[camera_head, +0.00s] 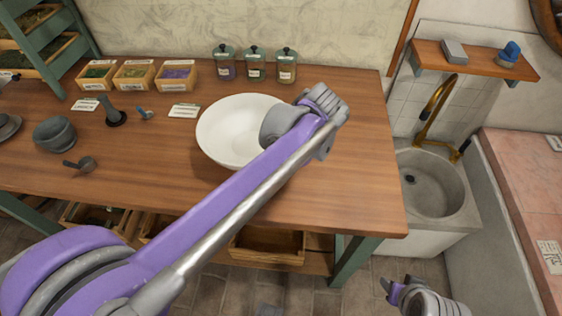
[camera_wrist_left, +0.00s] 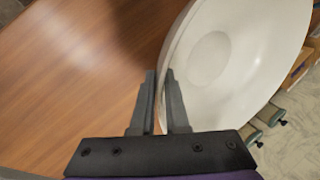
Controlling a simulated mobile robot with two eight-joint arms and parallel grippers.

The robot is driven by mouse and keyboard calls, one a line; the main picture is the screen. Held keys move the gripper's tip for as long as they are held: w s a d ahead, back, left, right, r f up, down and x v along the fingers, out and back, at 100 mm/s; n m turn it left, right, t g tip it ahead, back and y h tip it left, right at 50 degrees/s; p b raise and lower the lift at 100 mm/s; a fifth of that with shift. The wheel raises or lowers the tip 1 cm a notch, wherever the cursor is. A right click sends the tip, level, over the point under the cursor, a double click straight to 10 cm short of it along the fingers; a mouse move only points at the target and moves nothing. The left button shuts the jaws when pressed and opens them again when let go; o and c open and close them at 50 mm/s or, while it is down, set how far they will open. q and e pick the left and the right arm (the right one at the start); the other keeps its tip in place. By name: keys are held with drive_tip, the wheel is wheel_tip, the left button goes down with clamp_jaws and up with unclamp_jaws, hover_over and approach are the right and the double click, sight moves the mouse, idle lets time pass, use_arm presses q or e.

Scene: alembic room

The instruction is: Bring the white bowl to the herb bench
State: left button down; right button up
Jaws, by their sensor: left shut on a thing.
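The white bowl (camera_head: 228,125) is over the right half of a long wooden bench (camera_head: 330,190), open side up. I cannot tell whether its base touches the top. My left arm reaches across to the bowl's right side, and its wrist hides part of the rim. In the left wrist view my left gripper (camera_wrist_left: 161,98) is shut on the rim of the white bowl (camera_wrist_left: 235,65), one finger on each side of the wall. My right gripper (camera_head: 400,290) is low at the bottom right, away from the bench; its fingers are too small to read.
Herb boxes (camera_head: 134,75), several lidded jars (camera_head: 255,66) and label cards line the bench's back. A dark mortar (camera_head: 54,134), a small scoop (camera_head: 80,164) and a dark stand (camera_head: 113,112) are at left. A sink (camera_head: 433,187) stands right. The bench's front right is clear.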

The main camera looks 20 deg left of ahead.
use_arm(q)
drive_tip(key=shift+f, duration=1.8)
drive_tip(key=c, duration=0.9)
unclamp_jaws()
drive_tip(key=p+v, duration=0.1)
drive_tip(key=v, duration=1.1)
drive_tip(key=shift+s, duration=0.1)
